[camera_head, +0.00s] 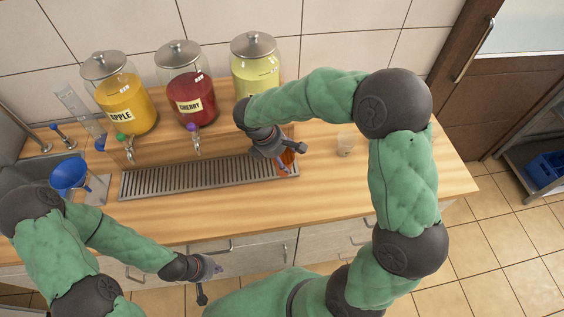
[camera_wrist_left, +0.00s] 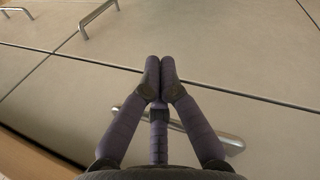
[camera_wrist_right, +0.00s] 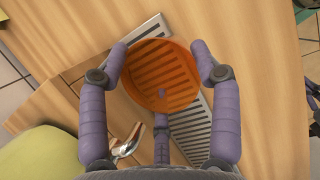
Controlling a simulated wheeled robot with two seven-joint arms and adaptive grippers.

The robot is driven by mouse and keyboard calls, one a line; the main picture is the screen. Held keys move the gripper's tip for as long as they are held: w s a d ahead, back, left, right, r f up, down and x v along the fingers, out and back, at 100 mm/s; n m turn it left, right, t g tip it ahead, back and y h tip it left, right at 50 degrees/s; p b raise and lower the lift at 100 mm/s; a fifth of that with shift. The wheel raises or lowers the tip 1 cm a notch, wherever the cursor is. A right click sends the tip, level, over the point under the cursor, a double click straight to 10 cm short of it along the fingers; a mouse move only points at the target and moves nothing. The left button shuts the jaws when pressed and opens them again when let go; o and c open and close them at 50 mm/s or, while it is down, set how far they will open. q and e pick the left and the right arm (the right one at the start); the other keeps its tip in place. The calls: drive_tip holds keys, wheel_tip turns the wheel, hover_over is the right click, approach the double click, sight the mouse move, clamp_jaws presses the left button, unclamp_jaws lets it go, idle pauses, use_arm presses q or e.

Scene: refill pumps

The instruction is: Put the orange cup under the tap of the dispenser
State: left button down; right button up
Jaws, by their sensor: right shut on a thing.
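The see-through orange cup (camera_wrist_right: 160,75) is between the fingers of my right gripper (camera_wrist_right: 160,66), which is shut on it. In the head view the cup (camera_head: 287,158) shows partly, over the right end of the drip tray (camera_head: 190,178); my arm hides the rest. The pale yellow dispenser (camera_head: 257,75) stands behind my right gripper, its label mostly hidden. Its metal tap (camera_wrist_right: 128,140) shows in the right wrist view, beside and apart from the cup. I cannot tell whether the cup touches the tray. My left gripper (camera_wrist_left: 160,65) is shut and empty in front of the cabinet doors.
The apple dispenser (camera_head: 122,100) and the cherry dispenser (camera_head: 190,95) stand to the left. A clear cup (camera_head: 345,144) stands on the counter right of the tray. A blue funnel (camera_head: 69,175) is by the sink. The front counter is clear.

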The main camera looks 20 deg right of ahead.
drive_tip(key=shift+w+f+b, duration=0.15)
drive_tip(key=shift+f+b, duration=0.1)
drive_tip(key=shift+f, duration=0.7)
drive_tip(key=shift+w+f+b, duration=0.15)
drive_tip(key=shift+f+b, duration=0.05)
drive_tip(key=shift+f, duration=0.7)
drive_tip(key=shift+f, duration=0.15)
drive_tip(key=o, duration=0.8)
drive_tip(key=p+v, duration=0.2)
drive_tip(key=v, duration=1)
drive_tip(key=shift+d, duration=0.1)
